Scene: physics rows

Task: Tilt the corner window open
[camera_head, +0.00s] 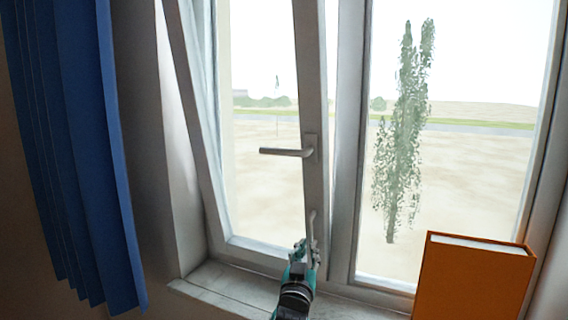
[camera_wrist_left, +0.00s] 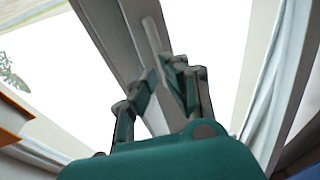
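The left window sash (camera_head: 313,90) has a white frame, and bright gaps between it and the fixed frame widen towards the top, so it leans tilted. A grey handle (camera_head: 287,152) on its right stile lies level, pointing left. Lower on that stile a second, pale lever (camera_head: 312,222) stands upright; it also shows in the left wrist view (camera_wrist_left: 152,36). My left gripper (camera_head: 306,247) is at this lever's lower end. Its fingertips (camera_wrist_left: 161,67) are close together, one on each side of the lever's line; whether they press on it cannot be told. My right gripper is not in view.
A blue curtain (camera_head: 80,150) hangs at the left. An orange book (camera_head: 472,285) stands upright at the lower right, in front of the fixed right pane (camera_head: 465,170). The sill (camera_head: 225,285) is bare left of my gripper.

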